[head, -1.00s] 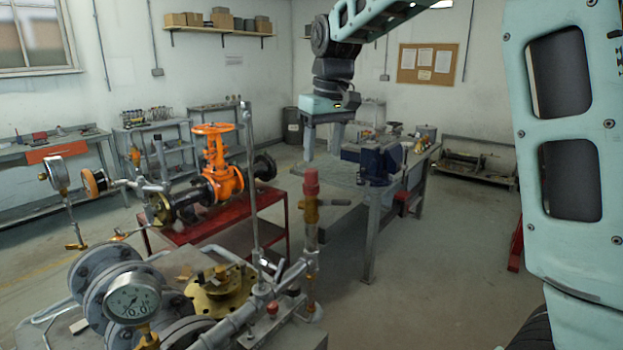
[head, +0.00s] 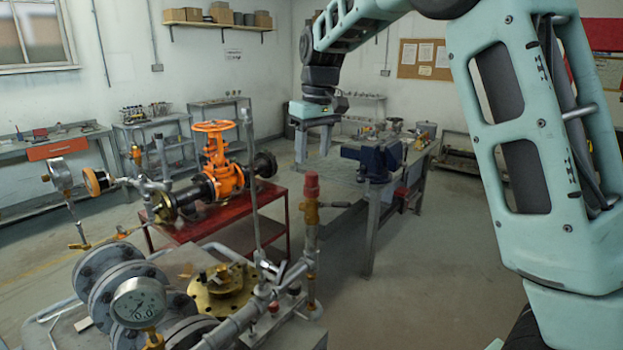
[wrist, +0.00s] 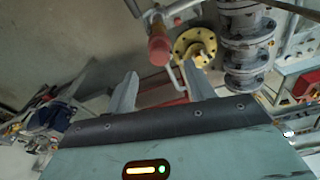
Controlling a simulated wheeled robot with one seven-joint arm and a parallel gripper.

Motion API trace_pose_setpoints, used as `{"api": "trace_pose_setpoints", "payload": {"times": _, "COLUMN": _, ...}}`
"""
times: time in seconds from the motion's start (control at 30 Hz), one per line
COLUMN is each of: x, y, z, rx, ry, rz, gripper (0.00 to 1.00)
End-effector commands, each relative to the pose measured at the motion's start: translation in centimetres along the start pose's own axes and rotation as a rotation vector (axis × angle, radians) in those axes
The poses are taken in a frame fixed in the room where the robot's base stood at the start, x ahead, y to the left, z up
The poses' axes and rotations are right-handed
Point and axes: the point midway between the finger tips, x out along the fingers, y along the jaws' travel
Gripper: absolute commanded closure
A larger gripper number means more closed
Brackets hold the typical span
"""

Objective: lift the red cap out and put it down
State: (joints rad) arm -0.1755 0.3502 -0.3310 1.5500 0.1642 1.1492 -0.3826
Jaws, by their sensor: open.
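The red cap (head: 311,185) stands upright on top of a brass fitting (head: 310,213) on a vertical pipe, in the lower middle of the head view. My gripper (head: 313,148) is above the cap in the picture, pointing down, open and empty, and apart from it. In the wrist view the cap's round red end (wrist: 159,50) shows just beyond and between the two spread fingertips of my gripper (wrist: 160,74). The gripper does not touch it. How far the fingers are from the cap is hard to tell.
A thin upright rod (head: 250,180) rises left of the cap. A pressure gauge (head: 138,302), grey flanges and a yellow flange (head: 222,285) crowd the front left. An orange gate valve (head: 218,165) is behind on a red stand. A blue vise (head: 377,160) sits on a bench.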

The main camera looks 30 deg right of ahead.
Motion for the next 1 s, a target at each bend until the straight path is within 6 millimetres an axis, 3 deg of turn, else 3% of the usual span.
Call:
{"api": "trace_pose_setpoints", "payload": {"times": 0.27, "x": 2.0, "y": 0.0, "z": 0.1, "rx": 0.001, "ry": -0.003, "rz": -0.001, "gripper": 0.46}}
{"api": "trace_pose_setpoints", "payload": {"times": 0.6, "x": 6.3, "y": 0.0, "z": 0.2, "rx": 0.000, "ry": -0.001, "rz": 0.000, "gripper": 0.46}}
{"api": "trace_pose_setpoints", "payload": {"times": 0.87, "x": 6.7, "y": 0.0, "z": 0.2, "rx": 0.000, "ry": 0.001, "rz": 0.001, "gripper": 0.46}}
{"api": "trace_pose_setpoints", "payload": {"times": 1.0, "x": 6.6, "y": 0.0, "z": 0.2, "rx": 0.001, "ry": 0.001, "rz": 0.001, "gripper": 0.85}}
